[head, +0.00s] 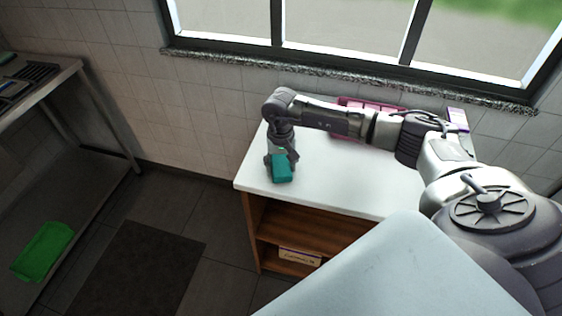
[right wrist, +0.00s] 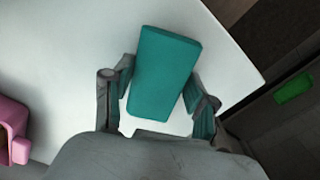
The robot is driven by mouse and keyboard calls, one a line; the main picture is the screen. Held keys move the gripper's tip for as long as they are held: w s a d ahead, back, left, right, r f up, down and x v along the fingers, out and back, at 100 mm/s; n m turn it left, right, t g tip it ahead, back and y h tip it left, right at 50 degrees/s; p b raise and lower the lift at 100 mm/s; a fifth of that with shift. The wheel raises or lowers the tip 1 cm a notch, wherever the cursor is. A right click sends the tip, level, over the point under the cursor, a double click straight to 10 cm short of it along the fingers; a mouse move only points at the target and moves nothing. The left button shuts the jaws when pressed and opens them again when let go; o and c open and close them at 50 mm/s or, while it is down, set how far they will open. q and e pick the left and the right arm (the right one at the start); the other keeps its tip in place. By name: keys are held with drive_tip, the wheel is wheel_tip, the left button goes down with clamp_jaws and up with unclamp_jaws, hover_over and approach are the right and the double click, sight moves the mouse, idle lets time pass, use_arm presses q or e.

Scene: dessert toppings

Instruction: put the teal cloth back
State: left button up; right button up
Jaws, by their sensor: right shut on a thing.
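The teal cloth (head: 282,167) is a folded, block-like pad near the left end of the white counter (head: 345,180). My right gripper (head: 280,155) points down there and is shut on the cloth. In the right wrist view the cloth (right wrist: 162,72) sits between the two fingers, slightly tilted, with the white counter top behind it. I cannot tell whether its underside touches the counter. My left gripper is not in view.
A pink basket (head: 362,104) stands at the counter's back, behind my right arm. A small white and purple box (head: 458,118) is at the back right. A labelled box (head: 299,256) sits on the shelf below. A green tray (head: 43,250) lies low at left. The counter's front middle is clear.

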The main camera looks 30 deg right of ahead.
sight(281, 165)
drive_tip(key=shift+f, duration=0.1)
drive_tip(key=shift+f, duration=0.1)
drive_tip(key=o, duration=1.1)
wheel_tip(281, 165, up, 12)
drive_tip(key=b, duration=0.3)
drive_tip(key=shift+r, duration=0.2)
